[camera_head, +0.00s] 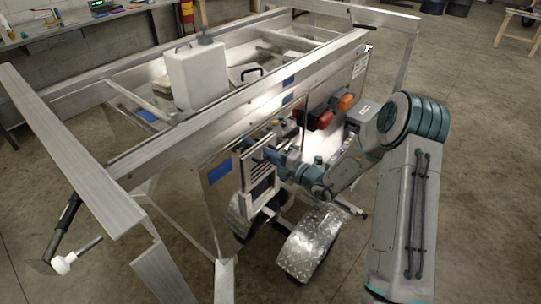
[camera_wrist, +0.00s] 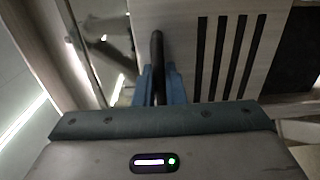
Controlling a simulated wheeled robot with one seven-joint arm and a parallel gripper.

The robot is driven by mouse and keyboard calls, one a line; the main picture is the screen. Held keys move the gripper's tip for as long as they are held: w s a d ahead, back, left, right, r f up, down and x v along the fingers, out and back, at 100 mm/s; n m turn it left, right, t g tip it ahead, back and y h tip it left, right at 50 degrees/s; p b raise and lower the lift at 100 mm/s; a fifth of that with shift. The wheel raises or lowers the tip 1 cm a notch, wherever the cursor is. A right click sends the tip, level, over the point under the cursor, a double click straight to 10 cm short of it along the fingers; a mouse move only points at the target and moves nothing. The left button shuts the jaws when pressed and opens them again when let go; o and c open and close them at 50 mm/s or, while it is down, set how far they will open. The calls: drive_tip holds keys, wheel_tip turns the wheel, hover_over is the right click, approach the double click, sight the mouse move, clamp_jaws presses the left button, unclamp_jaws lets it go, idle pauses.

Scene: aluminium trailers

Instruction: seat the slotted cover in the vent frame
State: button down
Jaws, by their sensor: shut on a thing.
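The slotted cover (camera_head: 258,173) is a pale plate with several dark slots, beside the trailer's side. In the wrist view the slotted cover (camera_wrist: 212,62) fills the upper middle and right. My gripper (camera_wrist: 159,86) has its two blue fingers shut on a dark upright handle (camera_wrist: 157,48) at the cover's left part. In the head view the fingers are partly hidden by my arm. A dark gap (camera_wrist: 292,52) shows right of the slots; I cannot tell whether the cover touches the frame.
The trailer's aluminium rail (camera_head: 240,100) runs above my gripper. Wheels under a tread-plate fender (camera_head: 312,243) stand below. Red and orange lamps (camera_head: 320,119) are to the right. A white canister (camera_head: 197,75) stands on the trailer.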

sight(263, 177)
drive_tip(key=shift+f+b, duration=3.45)
drive_tip(key=shift+f, duration=2.6)
drive_tip(key=c, duration=1.4)
unclamp_jaws()
drive_tip(key=shift+c, duration=0.2)
drive_tip(key=b+v, duration=0.1)
drive_tip(key=v, duration=1.3)
drive_tip(key=shift+w, duration=0.1)
